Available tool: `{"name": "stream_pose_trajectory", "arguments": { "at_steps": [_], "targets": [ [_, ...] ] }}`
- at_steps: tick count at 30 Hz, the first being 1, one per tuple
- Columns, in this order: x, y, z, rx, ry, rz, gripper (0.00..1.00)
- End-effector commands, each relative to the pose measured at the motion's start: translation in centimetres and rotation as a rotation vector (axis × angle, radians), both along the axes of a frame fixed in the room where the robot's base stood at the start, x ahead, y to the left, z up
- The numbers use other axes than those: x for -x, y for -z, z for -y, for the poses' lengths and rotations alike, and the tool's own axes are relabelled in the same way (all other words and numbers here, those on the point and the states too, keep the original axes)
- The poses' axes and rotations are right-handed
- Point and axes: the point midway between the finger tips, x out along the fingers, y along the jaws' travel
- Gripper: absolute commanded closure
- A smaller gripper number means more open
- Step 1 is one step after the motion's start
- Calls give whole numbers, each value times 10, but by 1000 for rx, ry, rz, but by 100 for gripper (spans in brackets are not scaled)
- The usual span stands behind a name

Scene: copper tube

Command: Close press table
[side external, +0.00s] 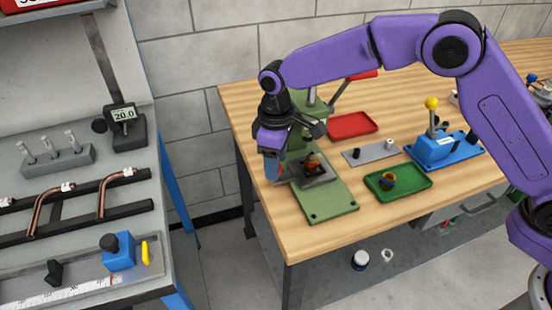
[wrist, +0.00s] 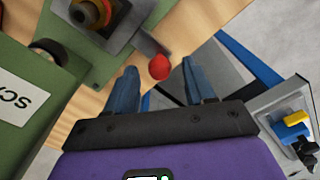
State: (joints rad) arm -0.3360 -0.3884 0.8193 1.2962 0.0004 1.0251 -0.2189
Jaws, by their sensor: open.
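The green press (side external: 335,200) stands at the left end of the wooden table. Its grey press table (side external: 322,178) carries a small dark and orange part (side external: 312,165). In the wrist view, the press table (wrist: 125,28) is at the upper left, with a short handle ending in a red knob (wrist: 159,67). My gripper (side external: 272,172) points down at the left side of the press, by the table's left edge. In the wrist view, my open fingers (wrist: 159,80) have the red knob between or just beyond their tips. Contact cannot be told.
A red tray (side external: 352,125), a grey plate (side external: 370,152), a green tray (side external: 398,183) and a blue lever device (side external: 440,150) lie right of the press. A grey bench (side external: 75,165) with bent copper tubes stands at left, across a floor gap.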

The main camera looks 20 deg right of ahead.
Motion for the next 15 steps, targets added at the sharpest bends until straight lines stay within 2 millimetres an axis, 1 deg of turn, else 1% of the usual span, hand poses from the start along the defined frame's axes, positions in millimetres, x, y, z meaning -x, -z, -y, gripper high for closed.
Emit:
{"name": "stream_pose_trajectory", "arguments": {
  "at_steps": [7, 8, 9, 11, 12, 15],
  "targets": [
    [0, 1, 0, 0, 0, 0, 46],
    [0, 1, 0, 0, 0, 0, 56],
    [0, 1, 0, 0, 0, 0, 69],
    [0, 1, 0, 0, 0, 0, 88],
    [0, 1, 0, 0, 0, 0, 100],
    [0, 0, 0, 0, 0, 0, 100]
  ]
}}
